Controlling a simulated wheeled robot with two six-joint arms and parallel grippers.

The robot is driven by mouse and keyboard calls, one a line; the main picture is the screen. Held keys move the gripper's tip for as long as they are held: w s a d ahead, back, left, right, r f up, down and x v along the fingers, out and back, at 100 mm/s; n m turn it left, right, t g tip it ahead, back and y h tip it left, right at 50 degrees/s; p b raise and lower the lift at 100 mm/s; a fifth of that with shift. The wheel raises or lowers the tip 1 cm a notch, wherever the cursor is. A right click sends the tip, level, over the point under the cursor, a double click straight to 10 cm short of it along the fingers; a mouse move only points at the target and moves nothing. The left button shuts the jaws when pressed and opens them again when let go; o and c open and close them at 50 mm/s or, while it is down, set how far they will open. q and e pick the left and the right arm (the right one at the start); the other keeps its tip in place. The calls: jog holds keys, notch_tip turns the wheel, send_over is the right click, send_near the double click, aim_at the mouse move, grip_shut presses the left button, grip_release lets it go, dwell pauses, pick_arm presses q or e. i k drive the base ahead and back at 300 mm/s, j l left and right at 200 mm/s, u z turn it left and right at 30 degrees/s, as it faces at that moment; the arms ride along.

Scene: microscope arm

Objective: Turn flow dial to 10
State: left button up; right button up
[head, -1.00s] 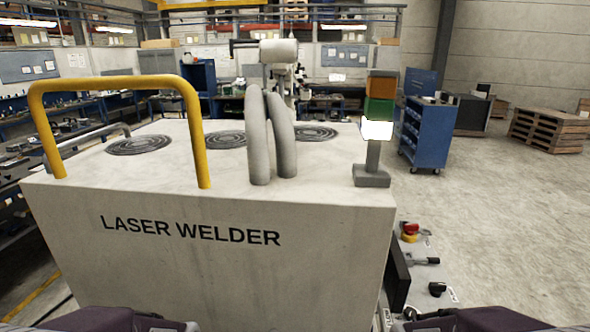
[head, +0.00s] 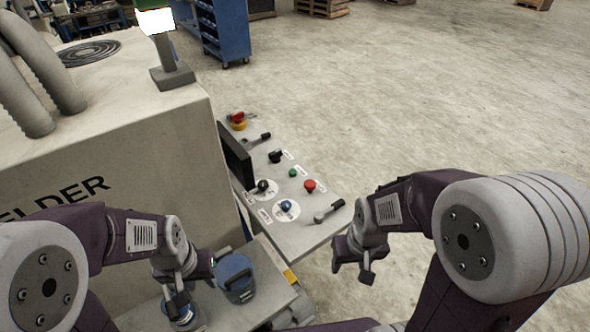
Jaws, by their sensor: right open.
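The control panel (head: 300,236) juts out at the side of the laser welder (head: 150,150). Two dials with round white scales sit on it: one with a black knob (head: 263,187), one with a blue knob (head: 287,206). Their labels and numbers are too small to read, so I cannot tell which is the flow dial or its setting. My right gripper (head: 352,270) is open and empty, right of the panel's front corner and apart from it. My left gripper (head: 182,291) is low, left of the panel and away from the dials; its jaws are unclear.
The panel also carries a red-and-yellow emergency button (head: 238,121), a black selector (head: 275,156), a green button (head: 293,172), a red button (head: 309,186) and a black-handled lever (head: 330,211). A dark screen (head: 236,160) stands along its left edge. Open floor lies to the right.

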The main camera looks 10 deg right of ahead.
aim_at(263, 186)
jog(key=k+l+u, duration=0.2)
jog(key=l+u, duration=0.95)
jog(key=l, duration=0.2)
jog(key=l+u, duration=0.35)
jog(key=l, duration=0.15)
jog(key=k+l+u, duration=0.15)
jog(key=l+u, duration=0.25)
jog(key=k+l+u, duration=0.2)
jog(key=l+u, duration=0.15)
jog(key=i+l+u, duration=0.1)
jog(key=l+u, duration=0.35)
jog(key=l, duration=0.25)
jog(key=l+u, duration=0.45)
jog(key=l, duration=0.2)
